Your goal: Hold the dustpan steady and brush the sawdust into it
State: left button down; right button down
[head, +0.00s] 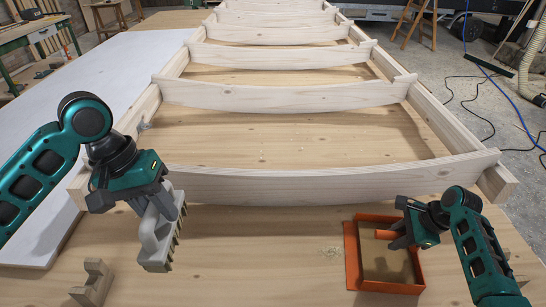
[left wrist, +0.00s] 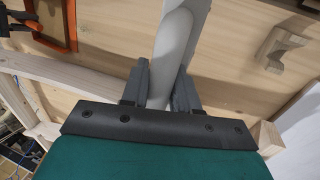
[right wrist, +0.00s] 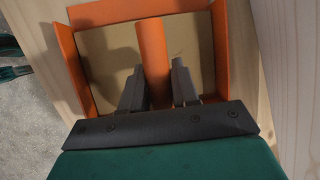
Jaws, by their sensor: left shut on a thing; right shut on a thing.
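The orange dustpan (head: 352,262) lies on the wooden surface at the lower right in the head view. My right gripper (head: 398,236) is shut on its orange handle, which shows between the fingers in the right wrist view (right wrist: 152,48). The grey brush (head: 158,240) is at the lower left, bristles facing right. My left gripper (head: 150,197) is shut on its pale rounded handle, also seen in the left wrist view (left wrist: 172,50). A small pile of sawdust (head: 331,252) lies just left of the dustpan's left edge. Whether the bristles touch the wood is unclear.
A pale wooden frame with curved crosspieces (head: 310,187) stands behind the dustpan and brush. A notched wooden block (head: 93,284) lies at the lower left. The wood between brush and dustpan is clear except for sawdust. A white panel (head: 75,95) lies at the left.

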jog(key=c, duration=0.8)
grip_release()
jog(key=shift+r, duration=0.15)
jog(key=v, duration=1.1)
jog(key=shift+s+d+r, duration=0.1)
jog(key=shift+d+r, duration=0.05)
jog(key=shift+r, duration=0.25)
